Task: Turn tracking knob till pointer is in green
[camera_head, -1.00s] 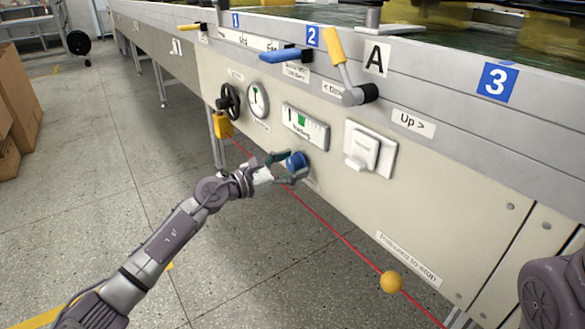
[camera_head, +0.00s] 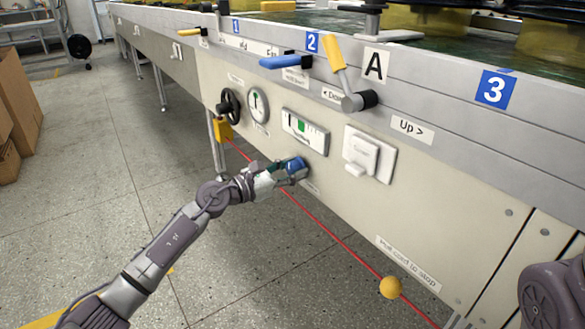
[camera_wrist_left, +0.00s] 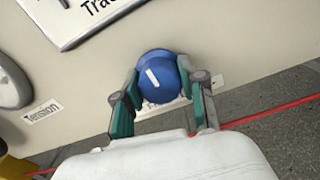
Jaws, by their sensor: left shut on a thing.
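The blue tracking knob (camera_head: 298,168) sticks out of the beige panel below the tracking gauge (camera_head: 305,130). The gauge has a white face with a green zone, and a dark pointer stands at its left, outside the green. My left gripper (camera_head: 290,170) is shut on the knob. In the left wrist view the knob (camera_wrist_left: 163,77) sits between the two green-padded fingers (camera_wrist_left: 163,100), and its white mark is tilted. The gauge face is out of that view except for its lower edge (camera_wrist_left: 95,15). My right gripper is not in view.
A round gauge (camera_head: 258,104) and a black handwheel (camera_head: 229,103) are left of the tracking gauge. A white switch box (camera_head: 369,154) is on the right. A red cord (camera_head: 335,228) with a yellow ball (camera_head: 390,287) runs below the knob. Levers line the top edge.

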